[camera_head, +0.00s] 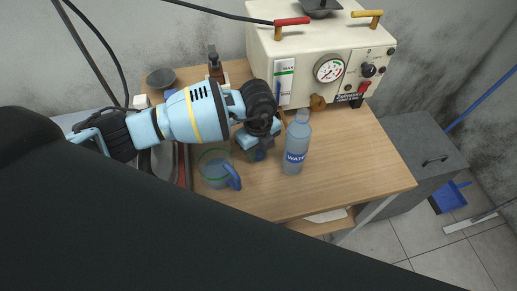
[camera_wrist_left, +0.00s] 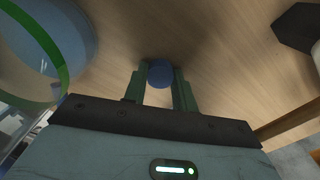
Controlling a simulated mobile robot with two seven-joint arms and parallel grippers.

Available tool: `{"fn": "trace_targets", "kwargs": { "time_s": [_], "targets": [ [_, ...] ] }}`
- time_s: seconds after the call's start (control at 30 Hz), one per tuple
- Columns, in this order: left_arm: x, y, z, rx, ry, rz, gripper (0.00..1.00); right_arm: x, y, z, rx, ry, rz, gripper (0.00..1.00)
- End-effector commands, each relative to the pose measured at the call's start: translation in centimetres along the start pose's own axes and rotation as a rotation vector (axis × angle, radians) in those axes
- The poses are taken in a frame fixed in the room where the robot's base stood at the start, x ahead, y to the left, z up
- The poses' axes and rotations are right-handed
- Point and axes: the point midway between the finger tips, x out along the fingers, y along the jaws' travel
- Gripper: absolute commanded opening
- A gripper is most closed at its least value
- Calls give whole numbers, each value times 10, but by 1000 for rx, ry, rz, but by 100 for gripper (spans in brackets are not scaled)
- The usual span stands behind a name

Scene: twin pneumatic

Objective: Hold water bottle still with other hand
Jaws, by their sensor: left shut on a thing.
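A clear water bottle (camera_head: 297,147) with a blue and white label stands upright on the wooden table, in front of the cream machine. My left gripper (camera_head: 257,150) is just left of the bottle, apart from it, pointing down over the table. In the left wrist view its green fingers (camera_wrist_left: 160,78) are shut on a small round blue piece (camera_wrist_left: 160,73), perhaps a cap. The bottle cannot be made out clearly in the left wrist view. My right gripper is not in view.
A clear jug (camera_head: 214,171) with a green rim and blue handle stands left of the gripper; its rim fills the upper left of the left wrist view (camera_wrist_left: 62,62). The cream machine (camera_head: 325,68) with a gauge stands behind. The table (camera_head: 362,165) is clear right of the bottle.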

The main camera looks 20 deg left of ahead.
Motion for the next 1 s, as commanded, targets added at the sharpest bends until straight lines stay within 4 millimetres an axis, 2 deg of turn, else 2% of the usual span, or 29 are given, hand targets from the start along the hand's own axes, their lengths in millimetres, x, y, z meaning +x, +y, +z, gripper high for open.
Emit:
{"fn": "trace_targets", "kwargs": {
  "time_s": [0.27,0.3,0.43,0.77,0.87,1.0],
  "targets": [
    [2,0,0,0,0,0,0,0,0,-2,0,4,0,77],
    [2,0,0,0,-1,-1,31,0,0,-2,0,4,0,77],
    [2,0,0,0,-1,-1,48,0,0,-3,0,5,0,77],
    [0,0,0,0,-1,-2,49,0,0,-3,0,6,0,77],
    [-9,-1,0,0,-2,-4,49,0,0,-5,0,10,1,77],
    [-32,-1,0,2,-3,-7,49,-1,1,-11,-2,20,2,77]
  ]
}}
